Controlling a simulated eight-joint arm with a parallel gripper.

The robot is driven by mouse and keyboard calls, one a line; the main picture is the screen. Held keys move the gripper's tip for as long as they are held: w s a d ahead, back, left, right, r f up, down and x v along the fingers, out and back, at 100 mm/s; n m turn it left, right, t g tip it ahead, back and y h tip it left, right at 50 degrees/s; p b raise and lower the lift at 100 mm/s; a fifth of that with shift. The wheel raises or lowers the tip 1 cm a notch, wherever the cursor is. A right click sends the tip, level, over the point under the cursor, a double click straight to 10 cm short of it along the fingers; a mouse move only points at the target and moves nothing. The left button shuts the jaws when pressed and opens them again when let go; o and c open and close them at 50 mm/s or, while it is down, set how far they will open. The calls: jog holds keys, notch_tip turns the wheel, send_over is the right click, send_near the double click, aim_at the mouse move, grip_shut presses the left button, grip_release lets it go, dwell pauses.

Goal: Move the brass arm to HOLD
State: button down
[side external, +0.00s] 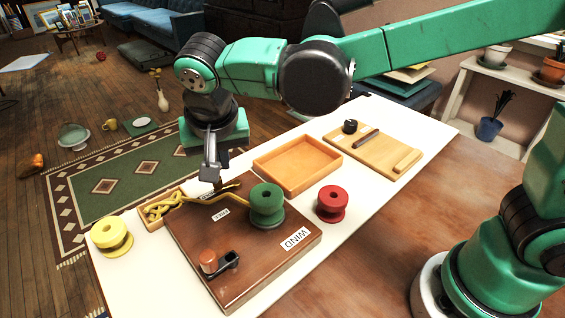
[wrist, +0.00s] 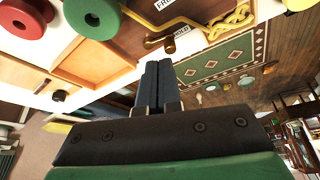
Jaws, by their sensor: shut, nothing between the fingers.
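The brass arm (wrist: 158,43) is a short lever with a round knob end, seen just past my fingertips in the wrist view. In the side view the brass arm (side external: 229,187) lies at the far edge of the brown board (side external: 196,240), partly behind the yellow cord. The HOLD label (wrist: 209,30) is to the right of the knob in the wrist view; the FREE label (wrist: 166,4) is above it. My gripper (side external: 212,178) points down beside the arm, fingers together and empty. In the wrist view my gripper (wrist: 158,66) appears short of the knob; contact is unclear.
A green spool (side external: 266,205) stands on the board with yellow cord running to a small box of cord (side external: 165,207). A black crank (side external: 226,262), red spool (side external: 332,204) and yellow spool (side external: 111,236) are nearby. An empty wooden tray (side external: 297,183) lies behind.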

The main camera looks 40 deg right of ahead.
jog(key=shift+v, duration=1.55)
jog(key=s+d+f+n+t+y, duration=0.1)
jog(key=s+d+n, duration=0.1)
jog(key=d, duration=0.6)
jog(key=s+d+f+n+t, duration=0.1)
jog(key=s+d+n+t, duration=0.1)
jog(key=s+d, duration=0.3)
jog(key=d, duration=0.3)
jog(key=shift+d+f+n+y, duration=0.2)
jog(key=shift+f+n+y, duration=0.2)
